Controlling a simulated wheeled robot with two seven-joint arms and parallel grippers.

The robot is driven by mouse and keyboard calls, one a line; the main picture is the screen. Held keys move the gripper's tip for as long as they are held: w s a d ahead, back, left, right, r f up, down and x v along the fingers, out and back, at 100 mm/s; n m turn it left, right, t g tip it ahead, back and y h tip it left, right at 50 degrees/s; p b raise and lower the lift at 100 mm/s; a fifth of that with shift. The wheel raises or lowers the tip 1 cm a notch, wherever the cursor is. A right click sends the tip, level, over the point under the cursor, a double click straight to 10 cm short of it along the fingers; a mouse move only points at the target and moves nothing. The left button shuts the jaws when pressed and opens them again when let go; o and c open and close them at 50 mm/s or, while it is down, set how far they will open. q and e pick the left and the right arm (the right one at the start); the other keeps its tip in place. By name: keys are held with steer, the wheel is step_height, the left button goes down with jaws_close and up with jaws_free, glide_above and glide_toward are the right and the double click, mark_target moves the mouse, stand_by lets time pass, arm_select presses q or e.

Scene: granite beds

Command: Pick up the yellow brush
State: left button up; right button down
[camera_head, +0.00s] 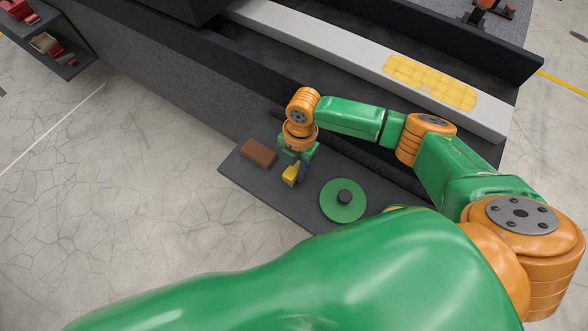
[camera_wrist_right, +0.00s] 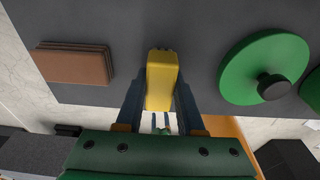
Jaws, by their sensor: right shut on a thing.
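The yellow brush (camera_head: 290,174) is at my right gripper (camera_head: 297,166), over the dark shelf (camera_head: 310,213). In the right wrist view the brush (camera_wrist_right: 162,80) is a yellow block between the two fingers of my right gripper (camera_wrist_right: 161,105), which is shut on it. I cannot tell whether the brush touches the shelf. My left gripper is not in view.
A brown block (camera_head: 258,153) lies left of the brush on the shelf. A green disc with a dark knob (camera_head: 343,201) lies to its right. A long pale beam with a yellow patch (camera_head: 430,82) runs behind. Cracked concrete floor (camera_head: 130,170) is clear at left.

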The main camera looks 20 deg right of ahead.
mark_target(294, 172)
steer(key=shift+r, duration=0.1)
steer(key=shift+r, duration=0.3)
steer(key=r, duration=0.2)
steer(key=r+p, duration=0.1)
steer(key=shift+s+r, duration=0.35)
steer(key=s+r+p, duration=0.2)
steer(key=s+r, duration=0.6)
steer(key=s, duration=0.5)
steer(key=shift+s+a+r, duration=0.15)
steer(key=shift+a+r, duration=0.1)
steer(key=shift+a, duration=0.05)
steer(key=c, duration=1.2)
jaws_free()
jaws_close()
